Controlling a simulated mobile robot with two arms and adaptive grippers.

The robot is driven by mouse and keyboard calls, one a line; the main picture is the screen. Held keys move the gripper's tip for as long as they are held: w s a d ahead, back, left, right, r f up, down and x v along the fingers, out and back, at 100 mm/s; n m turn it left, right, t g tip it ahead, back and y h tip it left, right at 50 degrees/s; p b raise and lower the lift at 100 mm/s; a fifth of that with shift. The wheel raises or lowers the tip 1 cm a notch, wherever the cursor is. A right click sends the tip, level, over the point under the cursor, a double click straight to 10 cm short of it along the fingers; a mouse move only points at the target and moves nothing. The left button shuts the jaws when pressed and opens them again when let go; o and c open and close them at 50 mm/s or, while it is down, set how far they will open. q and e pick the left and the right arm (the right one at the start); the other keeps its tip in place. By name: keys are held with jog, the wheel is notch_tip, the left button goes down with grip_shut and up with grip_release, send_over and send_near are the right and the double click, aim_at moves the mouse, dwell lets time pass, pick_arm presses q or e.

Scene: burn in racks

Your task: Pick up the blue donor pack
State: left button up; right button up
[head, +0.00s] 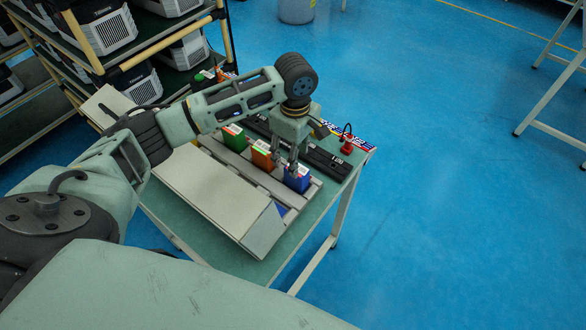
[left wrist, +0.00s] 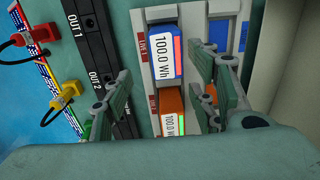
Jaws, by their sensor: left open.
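The blue donor pack (head: 297,180) stands in a slot of the grey rack on the table, the nearest pack to the front right. In the left wrist view the blue pack (left wrist: 163,45) shows a white "100.0 Wh" label on top. My left gripper (head: 291,165) points down at the blue pack, open and empty. In the wrist view its fingers (left wrist: 158,64) are spread on either side of the blue pack's lower end, with gaps visible. How deep the fingertips reach beside it is hard to tell. My right gripper is not in view.
An orange pack (head: 262,155) and a green pack (head: 233,138) stand in the same row. A black strip marked OUT 1 and OUT 2 (left wrist: 88,45) runs alongside, with red and yellow plugs beyond. A pale sloped panel (head: 205,190) lies in front. Shelves stand behind left.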

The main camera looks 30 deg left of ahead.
pick_arm(q)
jog(key=shift+s+d+f, duration=0.25)
jog(key=shift+s+d, duration=0.4)
jog(key=shift+s, duration=0.05)
jog(key=shift+s+d+f+p, duration=0.15)
jog(key=shift+f+p, duration=0.4)
jog(key=shift+f, duration=0.35)
jog(key=f, duration=0.3)
jog(key=shift+w+p, duration=0.2)
jog(key=shift+p, duration=0.15)
jog(key=shift+f, duration=0.75)
jog(key=c, duration=0.8)
grip_shut()
jog(key=shift+w, duration=0.1)
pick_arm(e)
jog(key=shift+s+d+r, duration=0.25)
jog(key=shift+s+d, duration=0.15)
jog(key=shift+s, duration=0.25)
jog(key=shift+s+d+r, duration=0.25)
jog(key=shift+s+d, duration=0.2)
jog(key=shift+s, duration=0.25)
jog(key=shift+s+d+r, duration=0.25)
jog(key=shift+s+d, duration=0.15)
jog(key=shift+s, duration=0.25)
